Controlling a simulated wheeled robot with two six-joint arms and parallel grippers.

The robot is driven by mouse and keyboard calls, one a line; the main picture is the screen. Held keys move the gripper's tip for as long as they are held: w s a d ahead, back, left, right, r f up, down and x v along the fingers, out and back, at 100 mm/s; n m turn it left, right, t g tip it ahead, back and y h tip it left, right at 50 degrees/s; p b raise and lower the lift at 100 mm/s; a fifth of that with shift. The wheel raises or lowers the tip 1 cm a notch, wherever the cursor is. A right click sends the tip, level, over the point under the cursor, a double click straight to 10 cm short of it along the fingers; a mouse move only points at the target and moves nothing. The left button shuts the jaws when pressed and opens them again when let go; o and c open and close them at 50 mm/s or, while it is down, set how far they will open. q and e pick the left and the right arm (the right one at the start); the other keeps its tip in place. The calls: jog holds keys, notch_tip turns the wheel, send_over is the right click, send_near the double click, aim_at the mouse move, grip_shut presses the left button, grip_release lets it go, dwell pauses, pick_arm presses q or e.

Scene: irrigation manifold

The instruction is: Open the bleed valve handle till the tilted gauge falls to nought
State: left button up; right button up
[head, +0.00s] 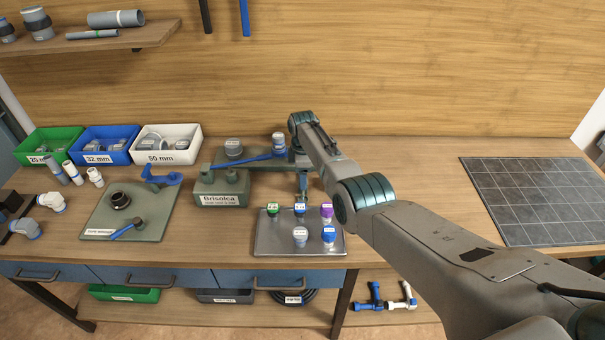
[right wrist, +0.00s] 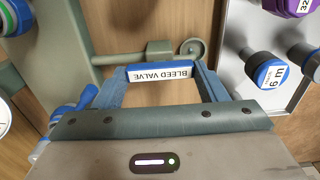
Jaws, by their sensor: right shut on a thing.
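The bleed valve handle (right wrist: 160,71) is a blue bar with a white "BLEED VALVE" label, upside down in the right wrist view. My right gripper (right wrist: 162,76) is shut on it, with one blue-grey finger at each end of the bar. In the head view my right gripper (head: 302,190) reaches down at the manifold's right end, and I cannot make out the handle there. A white round dial (right wrist: 4,116), perhaps the gauge, is cut off at the left edge of the right wrist view, so its reading cannot be told. My left gripper is not in view.
The grey-green manifold base labelled "Brisolca" (head: 220,188) stands left of my gripper, with a long blue lever (head: 243,162) behind. A metal tray (head: 270,243) with several capped fittings lies close in front. A dark gridded mat (head: 535,200) is at the right.

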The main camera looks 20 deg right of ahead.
jog(key=shift+w+d+r, duration=0.1)
jog(key=shift+w+r, duration=0.05)
jog(key=shift+r, duration=0.1)
jog(key=o, duration=0.8)
jog(key=shift+c, duration=0.2)
jog(key=shift+o, duration=1.1)
jog(key=shift+f, duration=0.1)
jog(key=shift+r, duration=0.45)
notch_tip(320, 180, up, 10)
jog(key=b, duration=0.2)
